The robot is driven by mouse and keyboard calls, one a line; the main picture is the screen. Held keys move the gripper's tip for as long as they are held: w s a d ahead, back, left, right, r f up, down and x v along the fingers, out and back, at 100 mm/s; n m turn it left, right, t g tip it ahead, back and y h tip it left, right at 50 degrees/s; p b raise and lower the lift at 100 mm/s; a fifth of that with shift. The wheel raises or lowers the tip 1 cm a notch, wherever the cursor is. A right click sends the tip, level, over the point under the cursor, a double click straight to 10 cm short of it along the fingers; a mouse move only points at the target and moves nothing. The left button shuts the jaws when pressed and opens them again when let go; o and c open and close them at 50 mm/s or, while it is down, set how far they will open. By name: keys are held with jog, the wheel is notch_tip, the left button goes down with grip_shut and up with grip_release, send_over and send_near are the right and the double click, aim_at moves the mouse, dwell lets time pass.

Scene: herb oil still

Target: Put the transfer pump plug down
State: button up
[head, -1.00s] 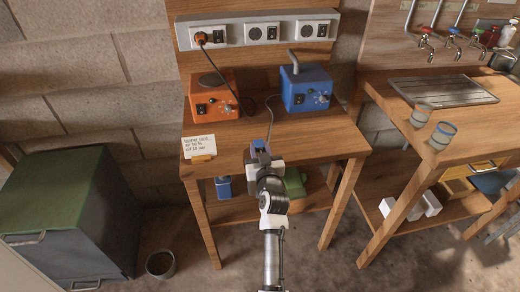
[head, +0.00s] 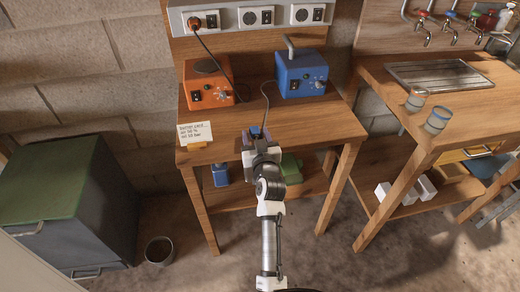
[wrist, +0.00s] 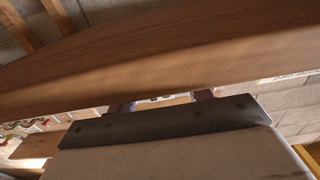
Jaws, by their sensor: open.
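The blue transfer pump (head: 301,78) stands at the back right of the wooden workbench (head: 225,130). Its thin dark cable (head: 268,108) runs forward to a small blue plug (head: 256,132) at the bench's front edge. My gripper (head: 255,135) is open at the plug, its jaws beside it. The plug is partly hidden by my gripper, and I cannot tell whether it touches the bench top or a jaw. In the wrist view, the fingertips (wrist: 163,103) show only in part behind a dark plate, and the plug is not clear.
A socket strip (head: 255,18) hangs on the back panel, with an orange plug (head: 194,22) in its left socket. An orange pump (head: 207,85) and a note card (head: 195,133) are on the bench's left. A blurred wooden board (wrist: 150,60) crosses the wrist view close up.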

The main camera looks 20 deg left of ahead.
jog(key=b+v, duration=0.3)
jog(key=v, duration=0.8)
jog(key=shift+s+d, duration=0.2)
